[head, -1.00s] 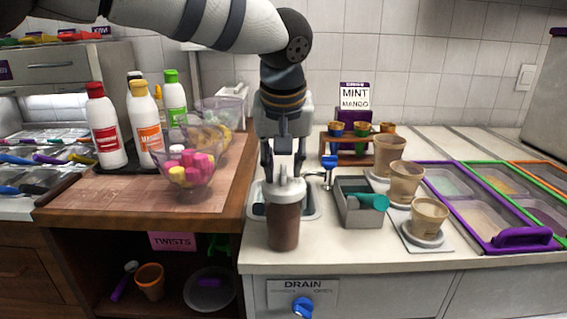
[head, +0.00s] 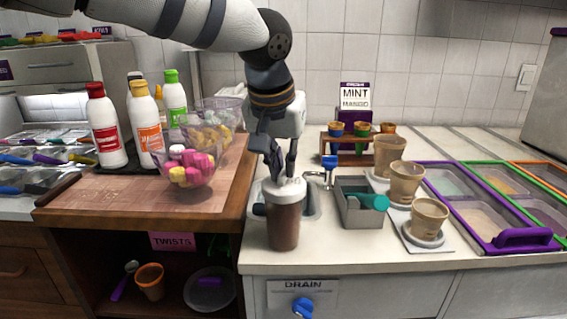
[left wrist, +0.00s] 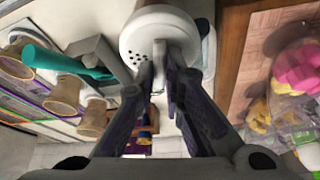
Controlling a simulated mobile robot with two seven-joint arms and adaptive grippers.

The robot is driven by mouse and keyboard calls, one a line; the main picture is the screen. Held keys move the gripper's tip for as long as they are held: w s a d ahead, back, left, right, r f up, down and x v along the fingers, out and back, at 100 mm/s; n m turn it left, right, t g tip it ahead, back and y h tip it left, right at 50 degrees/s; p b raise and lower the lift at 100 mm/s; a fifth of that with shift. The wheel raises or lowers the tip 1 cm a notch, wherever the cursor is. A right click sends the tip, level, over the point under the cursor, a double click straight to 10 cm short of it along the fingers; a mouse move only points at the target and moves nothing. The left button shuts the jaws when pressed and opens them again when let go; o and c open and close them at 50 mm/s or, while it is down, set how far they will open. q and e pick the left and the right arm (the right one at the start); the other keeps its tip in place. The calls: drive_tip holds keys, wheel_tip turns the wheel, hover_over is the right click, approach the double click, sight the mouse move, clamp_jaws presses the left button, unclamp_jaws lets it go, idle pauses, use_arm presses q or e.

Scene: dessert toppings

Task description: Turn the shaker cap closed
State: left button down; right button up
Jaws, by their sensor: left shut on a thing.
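The shaker (head: 284,226) stands upright near the counter's front edge, with a brown see-through body and a white cap (head: 291,190). In the left wrist view the cap (left wrist: 160,27) shows a round top with a patch of small holes. My left gripper (head: 282,176) comes down on the cap from above, tilted. In the left wrist view its fingers (left wrist: 160,70) are close together at the cap's edge, shut on part of it; the gripped part is mostly hidden by the fingers. My right gripper is not in view.
A wooden board (head: 110,199) with bottles and a glass bowl of pink and yellow pieces (head: 190,168) is on the left. A grey box with a teal scoop (head: 374,201) and several cups (head: 429,215) stand to the right. Purple-framed trays (head: 480,220) lie farther right.

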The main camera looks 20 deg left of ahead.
use_arm(q)
drive_tip(key=m+h, duration=0.1)
drive_tip(key=m, duration=0.1)
drive_tip(key=m+h, duration=0.1)
drive_tip(key=m, duration=0.2)
drive_tip(key=shift+a+g, duration=0.1)
drive_tip(key=shift+g, duration=0.2)
drive_tip(key=m+h, duration=0.1)
drive_tip(key=m, duration=0.3)
drive_tip(key=shift+w+g, duration=0.1)
drive_tip(key=shift+g, duration=0.3)
drive_tip(key=m+g, duration=0.1)
drive_tip(key=m, duration=0.2)
drive_tip(key=shift+w+a+f+h+b, duration=0.1)
drive_tip(key=shift+f+h+b, duration=0.05)
drive_tip(key=shift+h+b, duration=0.25)
drive_tip(key=shift+m+g+h, duration=0.3)
drive_tip(key=shift+m+g, duration=0.1)
drive_tip(key=shift+m, duration=0.6)
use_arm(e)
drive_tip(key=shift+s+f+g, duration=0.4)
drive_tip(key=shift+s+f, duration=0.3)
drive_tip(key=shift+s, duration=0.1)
use_arm(q)
drive_tip(key=c, duration=1.7)
unclamp_jaws()
